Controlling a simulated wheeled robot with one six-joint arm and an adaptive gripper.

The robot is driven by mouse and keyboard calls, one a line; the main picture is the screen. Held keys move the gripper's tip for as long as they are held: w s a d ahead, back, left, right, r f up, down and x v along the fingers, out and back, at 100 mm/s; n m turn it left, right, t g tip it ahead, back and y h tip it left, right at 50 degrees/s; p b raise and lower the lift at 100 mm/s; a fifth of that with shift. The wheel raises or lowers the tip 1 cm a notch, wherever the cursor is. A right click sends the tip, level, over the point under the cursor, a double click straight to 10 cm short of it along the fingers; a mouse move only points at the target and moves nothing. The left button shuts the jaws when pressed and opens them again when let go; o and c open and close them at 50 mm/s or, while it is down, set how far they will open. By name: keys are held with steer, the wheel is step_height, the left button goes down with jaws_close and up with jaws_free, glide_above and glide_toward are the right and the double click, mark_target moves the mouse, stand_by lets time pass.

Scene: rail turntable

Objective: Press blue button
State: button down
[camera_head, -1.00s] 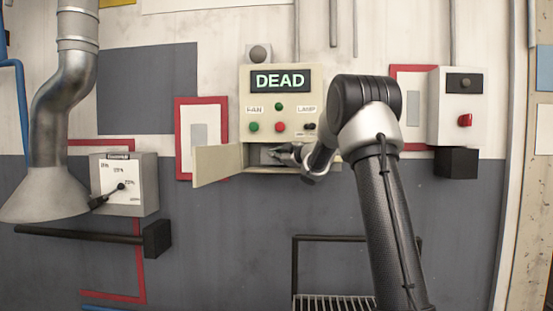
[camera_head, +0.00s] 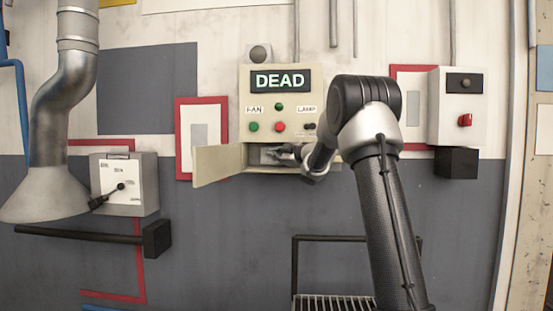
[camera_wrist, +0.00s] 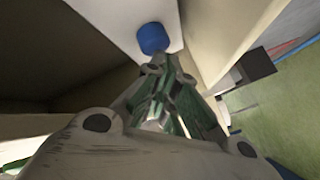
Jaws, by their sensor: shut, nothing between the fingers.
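The blue button (camera_wrist: 152,38) shows in the wrist view at the top middle, on a pale surface inside the panel's lower compartment. My gripper (camera_wrist: 157,60) is shut and empty, with its fingertips right at the near edge of the button; I cannot tell whether they touch it. In the head view my gripper (camera_head: 276,152) reaches into the open compartment (camera_head: 254,157) under the control panel (camera_head: 246,115). The blue button is hidden in the head view.
The compartment's open door (camera_head: 218,166) sticks out to the left. Above are a "DEAD" display (camera_head: 281,80), green and red buttons, and a lamp switch. A lever box (camera_head: 130,185) is at left, and a box with a red switch (camera_head: 459,110) at right.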

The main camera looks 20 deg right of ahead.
steer(key=shift+s+a, duration=0.3)
steer(key=shift+s, duration=0.2)
steer(key=s, duration=0.1)
steer(key=s+a, duration=0.1)
steer(key=s, duration=0.1)
steer(key=s+a, duration=0.1)
steer(key=shift+s+a, duration=0.2)
steer(key=shift+a, duration=0.05)
stand_by(0.8)
